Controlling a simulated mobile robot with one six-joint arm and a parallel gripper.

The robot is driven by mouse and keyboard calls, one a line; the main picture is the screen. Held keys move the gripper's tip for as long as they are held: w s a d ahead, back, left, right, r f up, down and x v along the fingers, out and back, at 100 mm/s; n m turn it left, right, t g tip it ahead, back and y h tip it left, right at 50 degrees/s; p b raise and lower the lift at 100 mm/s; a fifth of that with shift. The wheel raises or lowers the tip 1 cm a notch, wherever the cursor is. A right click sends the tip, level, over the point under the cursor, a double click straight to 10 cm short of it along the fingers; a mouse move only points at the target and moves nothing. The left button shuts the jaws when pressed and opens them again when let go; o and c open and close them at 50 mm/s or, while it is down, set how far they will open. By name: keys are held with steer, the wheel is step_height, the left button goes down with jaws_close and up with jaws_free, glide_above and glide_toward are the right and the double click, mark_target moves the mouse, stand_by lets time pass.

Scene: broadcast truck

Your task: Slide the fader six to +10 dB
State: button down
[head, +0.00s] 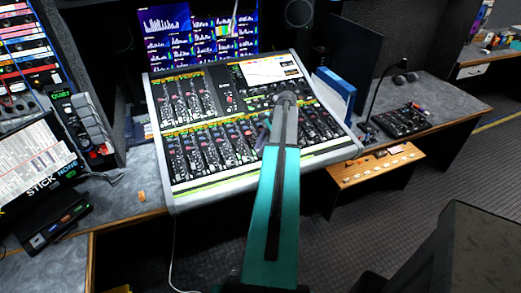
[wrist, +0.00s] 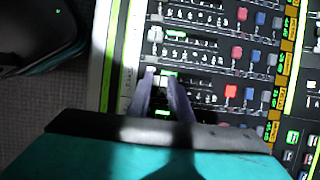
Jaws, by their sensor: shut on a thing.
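The mixing console (head: 211,184) fills the middle of the head view, with rows of faders and coloured buttons. My gripper (wrist: 163,84) points at its lower fader bank in the wrist view. Its two dark fingers are close together on a small pale fader cap (wrist: 161,82), mostly hidden between them. In the head view my teal arm reaches over the console and covers part of the lower bank; the fingertips show only as a small bluish patch (head: 264,134). I cannot read the channel number or the dB scale, so which fader this is and its exact setting are unclear.
Neighbouring channel strips with red, blue and white buttons (wrist: 236,54) lie close beside the fingers. Monitors (head: 200,35) stand behind the console. A gooseneck lamp (head: 378,95) and a small black panel (head: 403,121) are to the right. A small orange object (head: 141,196) lies left on the desk.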

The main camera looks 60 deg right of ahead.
steer(key=w+d, duration=0.2)
steer(key=w+d+r, duration=0.1)
steer(key=w, duration=0.2)
steer(key=w+d, duration=0.2)
steer(key=shift+w+d+r+p, duration=0.2)
steer(key=shift+d+p, duration=0.15)
steer(key=shift+w+r, duration=0.1)
steer(key=shift+w, duration=0.05)
steer(key=shift+d, duration=0.1)
steer(key=c, duration=1.7)
jaws_free()
steer(key=shift+o, duration=0.4)
steer(key=shift+r, duration=0.15)
steer(key=shift+p+v, duration=0.7)
steer(key=shift+v, duration=0.3)
steer(key=p+v, duration=0.1)
steer(key=v, duration=0.2)
steer(key=p+v, duration=0.2)
steer(key=shift+s+r, duration=0.3)
steer(key=shift+s, duration=0.05)
